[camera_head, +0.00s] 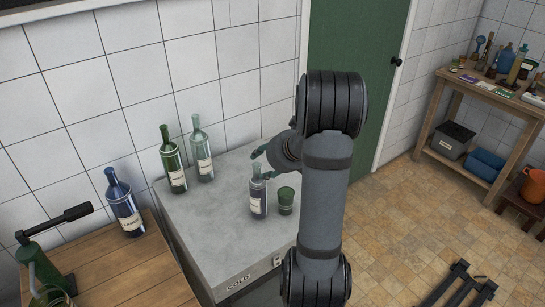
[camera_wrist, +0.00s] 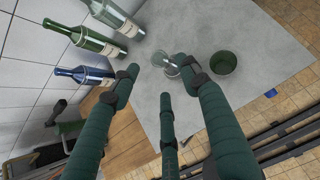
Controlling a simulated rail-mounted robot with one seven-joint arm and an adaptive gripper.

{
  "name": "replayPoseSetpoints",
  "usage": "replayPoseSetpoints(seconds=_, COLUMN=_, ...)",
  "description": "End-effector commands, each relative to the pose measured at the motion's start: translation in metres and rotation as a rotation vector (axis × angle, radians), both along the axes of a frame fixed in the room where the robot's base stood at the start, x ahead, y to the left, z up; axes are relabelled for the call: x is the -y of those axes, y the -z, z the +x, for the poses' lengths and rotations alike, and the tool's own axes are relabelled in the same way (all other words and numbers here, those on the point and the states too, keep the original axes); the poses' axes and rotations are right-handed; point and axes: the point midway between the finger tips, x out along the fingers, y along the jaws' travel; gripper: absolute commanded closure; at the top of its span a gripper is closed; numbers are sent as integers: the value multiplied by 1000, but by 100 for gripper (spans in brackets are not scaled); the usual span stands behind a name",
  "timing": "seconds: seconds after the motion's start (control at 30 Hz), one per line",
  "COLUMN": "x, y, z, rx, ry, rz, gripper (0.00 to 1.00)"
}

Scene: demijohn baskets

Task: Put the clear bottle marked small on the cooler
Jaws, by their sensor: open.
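The grey cooler (camera_head: 225,240), marked COLD, has several items on its top. A short clear bottle (camera_head: 258,200) with a dark lower part and a pale label stands upright near its right side; it also shows in the wrist view (camera_wrist: 171,68). A taller clear bottle (camera_head: 203,155) stands upright at the back of the cooler; it shows at the wrist view's top left (camera_wrist: 113,16). The labels are too small to read surely. My gripper (camera_head: 262,163) is open at the short bottle's top. In the wrist view its green fingers (camera_wrist: 164,78) spread around that bottle; contact is unclear.
A green cup (camera_head: 286,200) stands close right of the short bottle. A green bottle (camera_head: 172,162) stands at the cooler's back left. A blue bottle (camera_head: 124,205) and a green corking tool (camera_head: 40,265) are on the wooden table (camera_head: 125,275). The cooler's front left is clear.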

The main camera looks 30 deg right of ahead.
Motion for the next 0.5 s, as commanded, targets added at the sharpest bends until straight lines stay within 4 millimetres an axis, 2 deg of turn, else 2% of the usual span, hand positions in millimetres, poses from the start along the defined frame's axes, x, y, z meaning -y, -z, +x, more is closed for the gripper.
replayPoseSetpoints(seconds=0.03, x=1, y=-12, z=-8, rx=2, ry=1, rz=-3, gripper=55)
replayPoseSetpoints(seconds=0.2, x=3, y=-35, z=-31, rx=1, ry=3, rz=-1, gripper=55)
replayPoseSetpoints(seconds=0.5, x=3, y=-48, z=-47, rx=-2, ry=0, rz=0, gripper=55)
